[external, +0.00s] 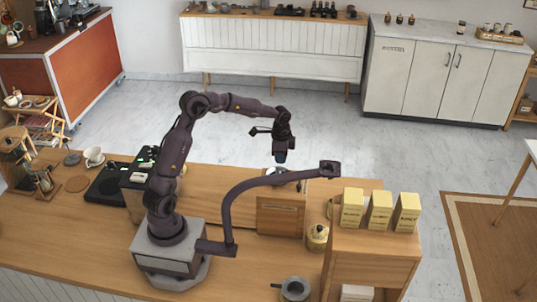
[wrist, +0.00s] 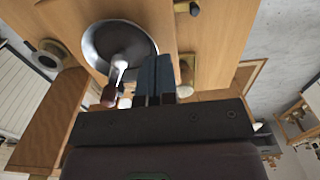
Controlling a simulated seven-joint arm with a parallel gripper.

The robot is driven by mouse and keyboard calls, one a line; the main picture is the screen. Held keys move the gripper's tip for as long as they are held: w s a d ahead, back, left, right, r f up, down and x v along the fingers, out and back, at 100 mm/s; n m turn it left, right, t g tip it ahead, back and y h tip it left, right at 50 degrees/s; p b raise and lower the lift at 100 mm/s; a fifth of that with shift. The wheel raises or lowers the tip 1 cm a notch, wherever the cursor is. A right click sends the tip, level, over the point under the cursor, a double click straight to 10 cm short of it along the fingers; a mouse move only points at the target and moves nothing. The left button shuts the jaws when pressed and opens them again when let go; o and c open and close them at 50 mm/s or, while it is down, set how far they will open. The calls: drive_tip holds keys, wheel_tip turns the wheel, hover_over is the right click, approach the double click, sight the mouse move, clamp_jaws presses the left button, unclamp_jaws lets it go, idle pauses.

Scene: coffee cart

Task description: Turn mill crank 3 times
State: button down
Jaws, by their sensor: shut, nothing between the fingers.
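The mill has a wooden box body with a drawer (external: 281,217) and a grey metal bowl-like top, on the counter just below my gripper in the external view. In the wrist view its round metal top (wrist: 97,43) shows at upper left. A shiny crank arm (wrist: 121,66) runs from it to a dark reddish knob (wrist: 109,95). My gripper (external: 280,158) hangs fingers down above the mill. In the wrist view its fingers (wrist: 155,72) are together and empty, just right of the crank arm and knob. I cannot tell whether they touch it.
A wooden shelf unit (external: 372,246) with yellow bags (external: 379,211) stands right of the mill. A brass-coloured canister (external: 317,238) sits between them. A grey pot (external: 295,288) is at the front. A white cup (external: 94,156) and black scales (external: 105,184) are on the left.

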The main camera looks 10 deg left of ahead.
drive_tip(key=shift+s+d, duration=0.1)
drive_tip(key=shift+d, duration=0.55)
drive_tip(key=shift+s+d, duration=0.45)
drive_tip(key=shift+d, duration=0.3)
drive_tip(key=shift+s+d, duration=0.5)
drive_tip(key=shift+s, duration=0.2)
